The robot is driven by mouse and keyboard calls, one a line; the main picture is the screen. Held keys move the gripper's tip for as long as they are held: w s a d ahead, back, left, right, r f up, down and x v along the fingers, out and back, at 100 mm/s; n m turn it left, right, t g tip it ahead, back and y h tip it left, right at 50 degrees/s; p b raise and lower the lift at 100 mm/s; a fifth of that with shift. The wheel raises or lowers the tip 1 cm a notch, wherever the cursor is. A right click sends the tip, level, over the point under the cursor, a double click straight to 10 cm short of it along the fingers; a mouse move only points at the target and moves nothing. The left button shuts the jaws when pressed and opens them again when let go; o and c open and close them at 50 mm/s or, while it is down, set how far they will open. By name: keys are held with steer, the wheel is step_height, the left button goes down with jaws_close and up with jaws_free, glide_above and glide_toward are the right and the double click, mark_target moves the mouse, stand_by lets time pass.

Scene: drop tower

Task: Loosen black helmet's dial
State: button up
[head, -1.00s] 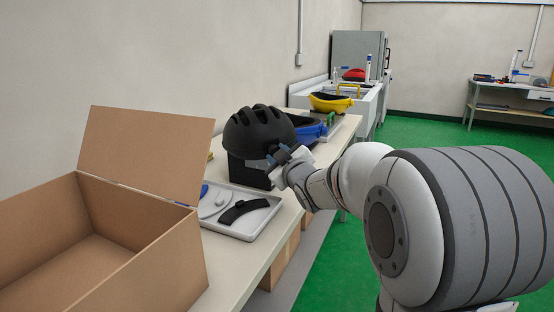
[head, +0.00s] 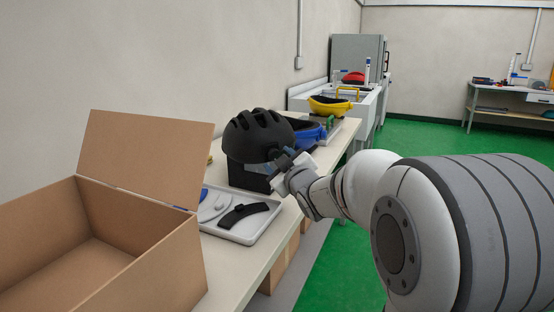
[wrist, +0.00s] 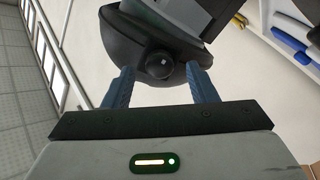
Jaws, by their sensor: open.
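The black helmet (head: 257,134) sits on a dark block-like stand (head: 248,176) on the bench. My gripper (head: 283,162) is at the helmet's lower right side in the head view. In the wrist view, the helmet's round black dial (wrist: 159,65) is on a dark curved part. My open gripper (wrist: 160,84) has one blue finger on either side of the dial, with gaps between dial and fingers. The dial lies around the level of the fingertips. Whether a fingertip touches the dark curved part, I cannot tell.
A grey tray (head: 247,231) with a black curved pad lies in front of the stand. An open cardboard box (head: 150,255) is at the near left. A blue helmet (head: 308,134) and a yellow helmet (head: 330,105) stand behind. Green floor lies right of the bench.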

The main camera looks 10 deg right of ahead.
steer(key=s+d, duration=0.1)
steer(key=s, duration=0.5)
steer(key=shift+s+p, duration=0.15)
steer(key=shift+p, duration=0.25)
steer(key=shift+r, duration=0.1)
